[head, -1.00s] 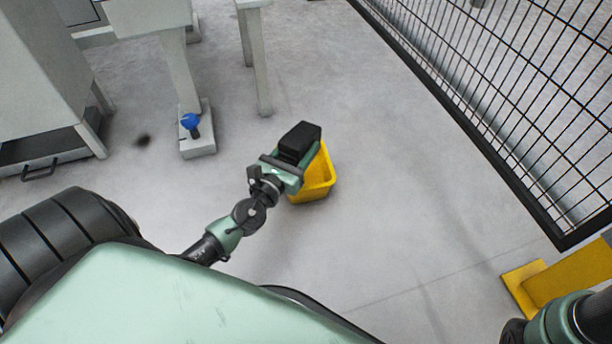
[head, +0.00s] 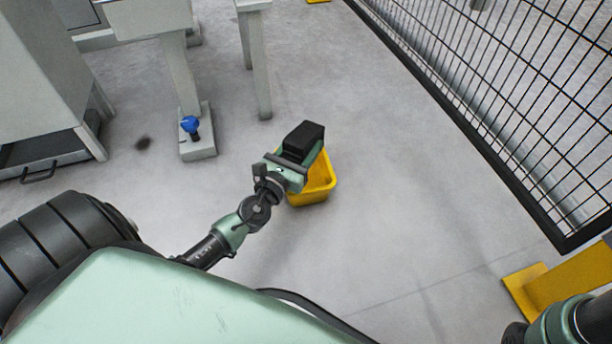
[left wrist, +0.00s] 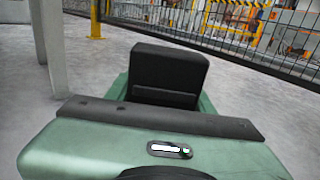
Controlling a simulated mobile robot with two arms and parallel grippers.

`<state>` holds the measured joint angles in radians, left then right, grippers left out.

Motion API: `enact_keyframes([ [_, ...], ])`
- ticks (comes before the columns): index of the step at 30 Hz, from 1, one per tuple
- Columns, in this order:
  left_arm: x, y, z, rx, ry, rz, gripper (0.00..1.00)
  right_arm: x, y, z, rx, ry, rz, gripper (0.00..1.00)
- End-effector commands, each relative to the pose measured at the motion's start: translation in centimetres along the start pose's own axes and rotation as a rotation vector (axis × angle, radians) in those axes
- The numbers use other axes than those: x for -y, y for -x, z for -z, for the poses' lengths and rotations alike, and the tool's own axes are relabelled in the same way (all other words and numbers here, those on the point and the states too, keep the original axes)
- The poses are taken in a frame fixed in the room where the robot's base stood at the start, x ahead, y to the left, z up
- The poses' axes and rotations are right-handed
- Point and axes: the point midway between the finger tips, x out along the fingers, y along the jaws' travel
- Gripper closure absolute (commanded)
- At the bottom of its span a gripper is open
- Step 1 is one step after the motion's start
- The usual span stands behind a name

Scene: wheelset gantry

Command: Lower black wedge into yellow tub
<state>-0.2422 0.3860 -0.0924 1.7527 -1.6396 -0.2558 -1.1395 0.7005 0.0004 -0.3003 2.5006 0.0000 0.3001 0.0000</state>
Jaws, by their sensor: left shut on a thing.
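The black wedge (head: 303,141) is held in my left gripper (head: 298,158), which is shut on it. In the head view the wedge and gripper overlap the yellow tub (head: 319,187) and cover part of it. The tub stands on the grey floor, and its right and near walls show. The height of the wedge above the tub is hard to judge. In the left wrist view the wedge (left wrist: 168,76) stands up between the jaws beyond the green gripper body, and the tub is out of sight. My right gripper is not in view.
A grey post foot (head: 198,146) with a blue knob (head: 190,124) stands left of the tub. A black mesh fence (head: 500,150) runs along the right, with a yellow block (head: 560,285) near its lower end. The floor around the tub is clear.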

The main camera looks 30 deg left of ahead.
Motion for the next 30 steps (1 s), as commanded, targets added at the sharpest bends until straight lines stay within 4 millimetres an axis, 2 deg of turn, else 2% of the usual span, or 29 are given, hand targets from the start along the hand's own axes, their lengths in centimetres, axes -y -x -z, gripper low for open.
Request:
enact_keyframes([
  [13,0.0,0.0,0.1,0.002,0.0,0.0,1.0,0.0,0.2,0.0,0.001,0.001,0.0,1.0],
  [24,0.0,0.0,1.8,0.002,0.0,0.0,1.0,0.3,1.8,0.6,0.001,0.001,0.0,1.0],
  [30,0.0,0.0,2.7,0.001,-0.001,0.0,1.0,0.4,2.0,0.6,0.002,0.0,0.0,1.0],
])
